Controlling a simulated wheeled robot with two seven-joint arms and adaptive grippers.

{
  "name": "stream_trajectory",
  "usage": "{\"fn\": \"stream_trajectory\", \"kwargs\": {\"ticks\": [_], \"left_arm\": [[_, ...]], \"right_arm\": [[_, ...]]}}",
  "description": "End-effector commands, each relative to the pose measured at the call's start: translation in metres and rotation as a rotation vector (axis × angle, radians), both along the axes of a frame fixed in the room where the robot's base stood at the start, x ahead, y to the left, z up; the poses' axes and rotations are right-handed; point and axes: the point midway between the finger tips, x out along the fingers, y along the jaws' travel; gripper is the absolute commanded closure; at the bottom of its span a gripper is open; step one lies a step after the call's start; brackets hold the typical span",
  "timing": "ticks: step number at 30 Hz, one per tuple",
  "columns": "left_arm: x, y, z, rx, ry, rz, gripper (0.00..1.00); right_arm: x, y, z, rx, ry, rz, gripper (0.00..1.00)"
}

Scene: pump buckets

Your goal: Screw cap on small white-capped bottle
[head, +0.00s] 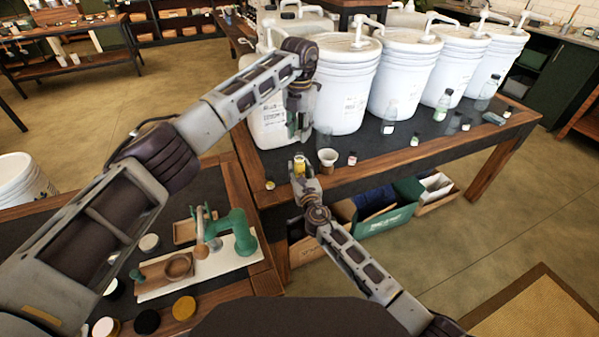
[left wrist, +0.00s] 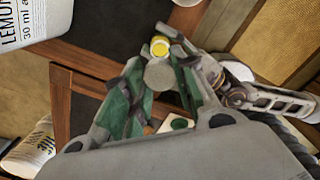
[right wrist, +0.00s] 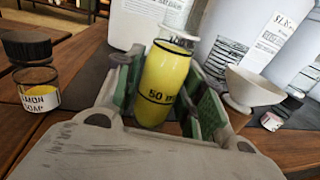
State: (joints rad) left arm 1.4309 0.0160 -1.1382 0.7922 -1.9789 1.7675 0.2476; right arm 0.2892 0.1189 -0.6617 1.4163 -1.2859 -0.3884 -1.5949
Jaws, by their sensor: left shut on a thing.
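A small bottle of yellow liquid (right wrist: 162,85) marked "50 m…" stands slightly tilted between the fingers of my right gripper (right wrist: 160,98); it also shows in the head view (head: 299,168). Its top in the right wrist view looks pale and clear, with no white cap evident on it. My left gripper (head: 297,133) is above the bottle in the head view. In the left wrist view a small pale round disc, seemingly the cap (left wrist: 160,74), is between its fingers. The bottle's yellow top (left wrist: 160,46) shows just beyond the disc, apparently apart from it.
A white funnel-like cup (right wrist: 250,88) stands right of the bottle. A black-lidded lemon soap jar (right wrist: 38,88) stands to the left. Large white pump buckets (head: 345,80) line the table's back. Small bottles (head: 389,117) stand before them. The table's front wooden edge (head: 400,163) is close.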

Motion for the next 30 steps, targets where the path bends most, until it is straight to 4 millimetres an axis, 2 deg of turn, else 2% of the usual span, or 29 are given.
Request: {"fn": "stream_trajectory", "kwargs": {"ticks": [1, 8, 14, 30], "left_arm": [[0.000, 0.000, 0.000, 0.000, 0.000, 0.000, 0.79], [0.000, 0.000, 0.000, 0.000, 0.000, 0.000, 0.79], [0.000, 0.000, -0.003, 0.000, 0.000, 0.000, 0.79], [0.000, 0.000, -0.048, -0.004, 0.000, 0.000, 0.79]], "right_arm": [[0.000, 0.000, 0.000, 0.000, 0.000, 0.000, 0.72], [0.000, 0.000, 0.000, 0.000, 0.000, 0.000, 1.00], [0.000, 0.000, 0.000, 0.000, 0.000, 0.000, 1.00], [0.000, 0.000, 0.000, 0.000, 0.000, 0.000, 1.00]]}}
